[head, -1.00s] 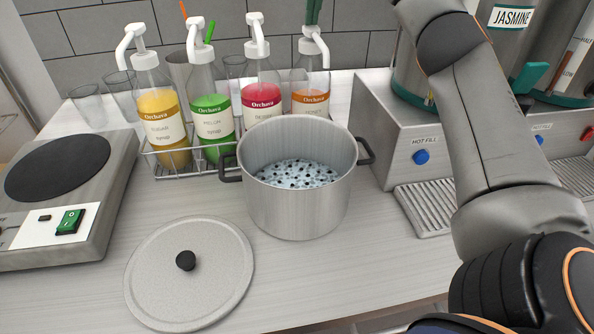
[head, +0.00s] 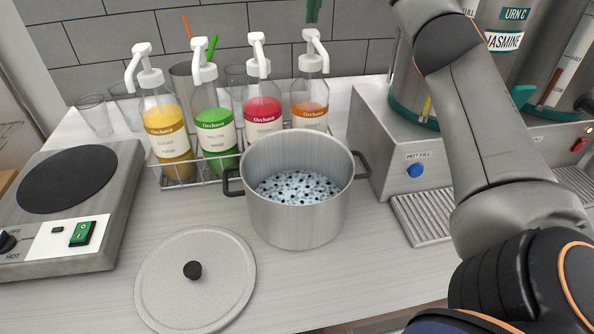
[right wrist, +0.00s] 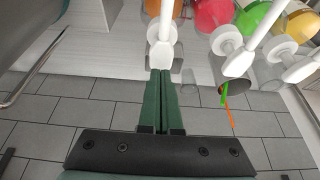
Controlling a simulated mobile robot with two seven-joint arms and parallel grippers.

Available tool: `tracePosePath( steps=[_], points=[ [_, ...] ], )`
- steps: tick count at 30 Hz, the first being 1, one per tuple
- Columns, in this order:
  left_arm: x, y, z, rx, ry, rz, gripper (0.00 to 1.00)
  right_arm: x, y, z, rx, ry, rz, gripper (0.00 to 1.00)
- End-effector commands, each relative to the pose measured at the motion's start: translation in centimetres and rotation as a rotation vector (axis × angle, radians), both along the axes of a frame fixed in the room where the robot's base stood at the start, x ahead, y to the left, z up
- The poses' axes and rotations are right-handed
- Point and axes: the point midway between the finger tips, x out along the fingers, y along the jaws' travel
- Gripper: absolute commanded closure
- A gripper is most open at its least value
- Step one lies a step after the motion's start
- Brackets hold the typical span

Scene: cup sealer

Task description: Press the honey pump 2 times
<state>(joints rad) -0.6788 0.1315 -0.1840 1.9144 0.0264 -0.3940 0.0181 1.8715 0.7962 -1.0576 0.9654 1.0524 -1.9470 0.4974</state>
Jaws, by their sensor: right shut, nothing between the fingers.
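Several syrup bottles with white pumps stand in a wire rack. The rightmost, with orange syrup (head: 309,100), is probably the honey one; its label is too small to read. Its white pump (head: 313,45) stands up at about the height of its neighbours. My right gripper (head: 313,12) shows only as green fingertips just above this pump head, with a small gap in the picture. In the right wrist view the green fingers (right wrist: 161,72) are together and empty, in line with the white pump head (right wrist: 162,50). My left gripper is out of view.
A steel pot (head: 296,215) with dark-speckled contents stands in front of the bottles. Its lid (head: 215,300) lies on the counter. A hot plate (head: 50,245) is at left, urns and a drip tray (head: 425,220) at right. A tiled wall is behind.

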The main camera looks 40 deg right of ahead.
Motion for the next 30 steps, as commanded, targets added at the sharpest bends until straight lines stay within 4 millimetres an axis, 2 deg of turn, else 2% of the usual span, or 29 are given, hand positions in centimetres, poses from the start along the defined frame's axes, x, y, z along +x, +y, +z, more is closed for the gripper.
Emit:
tracePosePath(
  steps=[10,30],
  points=[
    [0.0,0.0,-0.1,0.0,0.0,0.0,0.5,0.0,0.0,-0.1,0.0,-0.002,0.0,1.0],
    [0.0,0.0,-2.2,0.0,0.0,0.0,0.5,0.0,0.0,-2.9,0.0,0.001,0.0,1.0]
  ],
)
